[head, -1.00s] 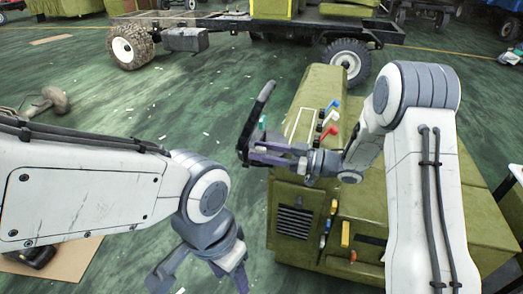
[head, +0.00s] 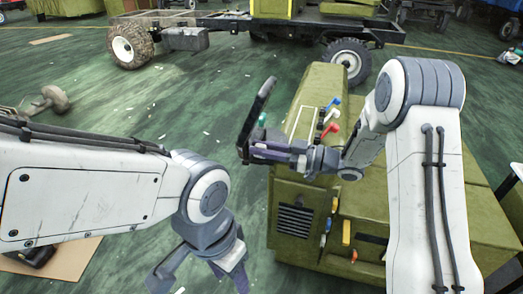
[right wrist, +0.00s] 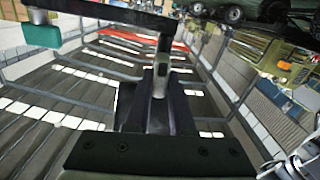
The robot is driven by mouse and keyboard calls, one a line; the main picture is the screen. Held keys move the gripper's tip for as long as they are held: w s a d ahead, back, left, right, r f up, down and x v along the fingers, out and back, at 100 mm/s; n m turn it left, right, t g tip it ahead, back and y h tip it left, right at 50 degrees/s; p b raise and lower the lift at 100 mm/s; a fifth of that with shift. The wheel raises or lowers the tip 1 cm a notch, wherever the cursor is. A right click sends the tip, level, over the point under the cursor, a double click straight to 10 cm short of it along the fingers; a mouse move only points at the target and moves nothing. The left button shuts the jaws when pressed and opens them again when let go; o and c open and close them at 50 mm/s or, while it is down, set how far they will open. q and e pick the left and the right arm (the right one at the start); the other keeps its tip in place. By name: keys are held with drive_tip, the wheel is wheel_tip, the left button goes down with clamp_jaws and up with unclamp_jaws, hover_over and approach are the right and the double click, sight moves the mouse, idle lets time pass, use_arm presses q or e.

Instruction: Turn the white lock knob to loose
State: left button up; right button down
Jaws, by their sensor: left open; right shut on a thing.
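A small white knob or lever (head: 335,113) shows between a blue and a red lever on the top panel of the olive-green machine. I cannot tell its turn position at this size. My right gripper (head: 262,152) is left of that panel, apart from the white knob. It is shut on a dark bar-shaped tool (head: 262,95) with a teal piece. In the right wrist view the tool (right wrist: 100,15) looks like a crossbar on a short stem, with the teal end at left. The stem sits between the fingers. My left gripper (head: 200,282) is open and empty, low at the picture's bottom.
The olive-green machine (head: 310,85) stands on the green floor (head: 190,110), with a vent and small coloured levers on its front. A truck chassis (head: 260,25) stands behind. A metal part (head: 50,102) lies at far left.

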drive_tip(key=shift+s+f+n+b, duration=0.1)
drive_tip(key=shift+f+n+b, duration=0.15)
drive_tip(key=shift+n+b, duration=0.5)
drive_tip(key=shift+s+a+f+n+b, duration=0.1)
drive_tip(key=shift+s+f+n+b, duration=0.05)
drive_tip(key=shift+n+b, duration=2.7)
drive_tip(key=shift+s+f+n+b, duration=0.1)
drive_tip(key=shift+n+b, duration=2.15)
drive_tip(key=shift+b, duration=1.05)
drive_tip(key=shift+s+a+f+n+b, duration=0.1)
drive_tip(key=shift+s+f+n+b, duration=0.05)
drive_tip(key=shift+n+b, duration=2.7)
drive_tip(key=shift+m+b, duration=0.3)
drive_tip(key=c, duration=0.8)
unclamp_jaws()
drive_tip(key=shift+d+r, duration=0.1)
drive_tip(key=p+v, duration=0.1)
drive_tip(key=v, duration=0.9)
drive_tip(key=shift+d+p, duration=0.2)
drive_tip(key=shift+p, duration=0.1)
